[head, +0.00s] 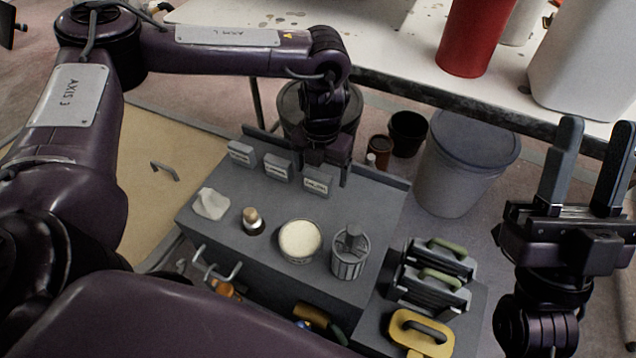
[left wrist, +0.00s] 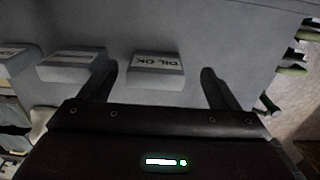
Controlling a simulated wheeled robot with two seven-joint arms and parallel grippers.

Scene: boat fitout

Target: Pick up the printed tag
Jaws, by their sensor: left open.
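Three grey blocks with printed tags stand in a row at the back of the grey cabinet top: a left one (head: 241,153), a middle one (head: 278,169) and a right one (head: 316,183). In the left wrist view the nearest tag (left wrist: 157,72) appears to read "OIL OK". My left gripper (head: 328,172) is over the right end of the row, pointing down. Its open fingers show in the left wrist view (left wrist: 160,80), one on each side of that tag with gaps. Whether they are low enough to flank it is unclear. My right gripper (head: 596,125) is open, empty and far right.
The cabinet top (head: 210,230) also holds a crumpled white cloth (head: 211,203), a small knobbed item (head: 253,220), a round pale-topped tub (head: 300,240) and a ribbed cup (head: 350,252). Green-handled tools (head: 440,278) stand at right. A lidded bucket (head: 465,165) stands behind.

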